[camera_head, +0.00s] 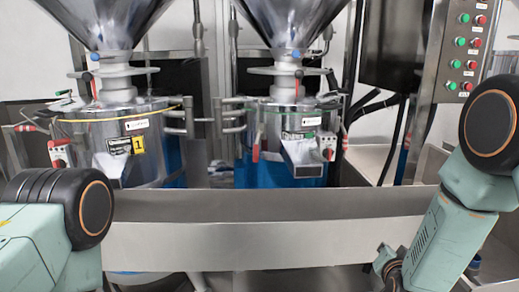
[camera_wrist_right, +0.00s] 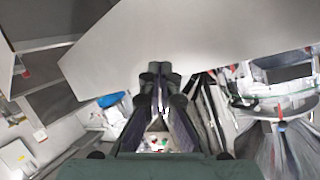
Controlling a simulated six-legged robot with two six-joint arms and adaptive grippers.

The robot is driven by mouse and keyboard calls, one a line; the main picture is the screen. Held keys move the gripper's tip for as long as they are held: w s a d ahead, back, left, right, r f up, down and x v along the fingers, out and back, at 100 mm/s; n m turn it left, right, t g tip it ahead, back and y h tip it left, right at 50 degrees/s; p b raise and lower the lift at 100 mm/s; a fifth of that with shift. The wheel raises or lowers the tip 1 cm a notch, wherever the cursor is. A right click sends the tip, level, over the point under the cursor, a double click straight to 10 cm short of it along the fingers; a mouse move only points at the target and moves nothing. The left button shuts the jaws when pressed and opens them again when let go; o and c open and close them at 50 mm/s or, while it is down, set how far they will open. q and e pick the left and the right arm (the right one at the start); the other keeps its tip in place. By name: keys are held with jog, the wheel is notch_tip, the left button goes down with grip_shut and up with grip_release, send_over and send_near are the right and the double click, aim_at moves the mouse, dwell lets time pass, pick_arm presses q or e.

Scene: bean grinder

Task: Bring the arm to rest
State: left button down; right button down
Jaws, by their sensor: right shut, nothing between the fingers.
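My right arm (camera_head: 435,245) comes in at the right of the head view, folded and pointing down in front of the metal ledge. My right gripper (camera_wrist_right: 160,75) is in the middle of the right wrist view, its fingertips together with nothing between them. A broad grey metal panel (camera_wrist_right: 190,45) lies just beyond the fingertips; I cannot tell whether they touch it. My left arm (camera_head: 60,225) shows at the lower left of the head view. Its gripper is out of view.
A wide metal ledge (camera_head: 260,240) crosses in front of me. Behind it stand a left grinder (camera_head: 88,145) and a right grinder (camera_head: 270,120), with steel hoppers above. A control box (camera_head: 466,45) with green and red buttons is at the upper right, near my right arm.

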jog(key=s+a+f+n+g+y, duration=0.1)
jog(key=s+a+f+n+g, duration=0.15)
jog(key=s+f, duration=0.45)
jog(key=s+a+f+n+g+y+p, duration=0.15)
jog(key=s+f+g, duration=0.25)
jog(key=s, duration=0.7)
jog(key=s+a+f+n+g+y, duration=0.1)
jog(key=s+a+f+n+g, duration=0.3)
jog(key=s, duration=0.5)
pick_arm(q)
notch_tip(320, 180, up, 2)
jog(key=shift+w+r+p, duration=0.1)
jog(key=shift+r+p, duration=0.1)
jog(key=shift+p, duration=0.2)
pick_arm(e)
jog(key=s+f+g, duration=0.2)
jog(key=s, duration=1.2)
jog(key=shift+a+f, duration=0.15)
pick_arm(q)
jog(key=c, duration=2)
grip_release()
jog(key=shift+c, duration=0.2)
pick_arm(e)
jog(key=shift+w+g+y, duration=0.1)
jog(key=shift+g+y, duration=0.15)
